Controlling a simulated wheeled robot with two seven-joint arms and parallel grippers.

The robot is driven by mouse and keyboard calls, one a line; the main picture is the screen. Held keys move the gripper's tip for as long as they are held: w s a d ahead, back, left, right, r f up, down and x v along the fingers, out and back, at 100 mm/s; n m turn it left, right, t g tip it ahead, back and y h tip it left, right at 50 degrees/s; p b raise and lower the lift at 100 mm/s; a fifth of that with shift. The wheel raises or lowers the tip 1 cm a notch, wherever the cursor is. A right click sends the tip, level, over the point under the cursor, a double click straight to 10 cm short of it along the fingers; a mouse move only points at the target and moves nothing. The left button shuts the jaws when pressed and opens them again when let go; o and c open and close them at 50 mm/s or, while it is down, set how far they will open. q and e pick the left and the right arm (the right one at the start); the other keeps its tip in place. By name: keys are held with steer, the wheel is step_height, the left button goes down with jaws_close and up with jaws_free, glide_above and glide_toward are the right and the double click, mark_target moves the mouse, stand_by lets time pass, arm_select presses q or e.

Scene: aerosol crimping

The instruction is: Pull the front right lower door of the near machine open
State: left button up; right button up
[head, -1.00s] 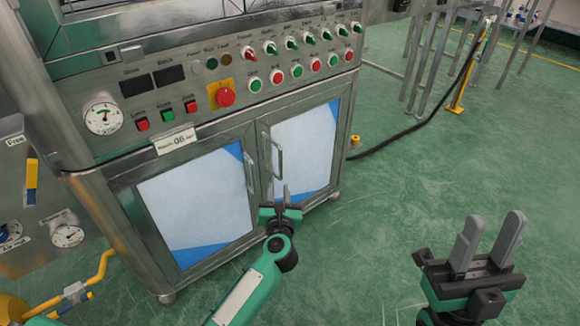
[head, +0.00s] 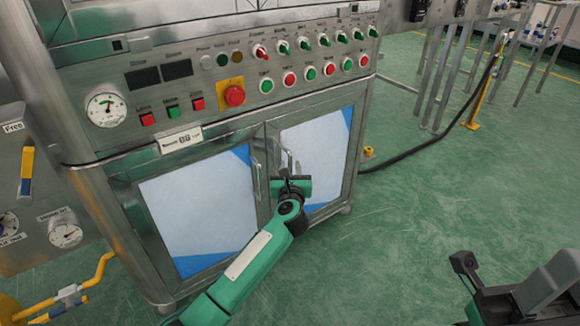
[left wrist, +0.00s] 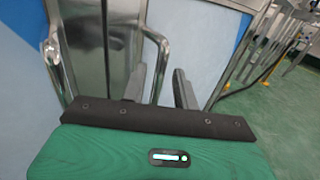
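The near machine's front right lower door (head: 325,145) is shut, a pale panel with blue corners in a steel frame. Its upright bar handle (head: 286,158) is near the door's left edge; it also shows in the left wrist view (left wrist: 164,48). My left gripper (head: 291,168) is at this handle. In the left wrist view its two fingers (left wrist: 160,85) are apart, with the handle bar between them. I cannot tell whether they touch it. My right gripper (head: 555,285) is partly cut off at the lower right, away from the machine; its fingers appear apart.
The left lower door (head: 200,210) is shut, its handle (head: 256,180) close beside the right one. The control panel (head: 235,95) with buttons and knobs is above. Green floor (head: 420,220) is clear to the right. A black hose (head: 420,130) lies behind.

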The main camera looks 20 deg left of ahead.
mark_target(290, 164)
arm_select(q)
steer(key=shift+b+x, duration=0.4)
steer(key=shift+x, duration=1.15)
jaws_close()
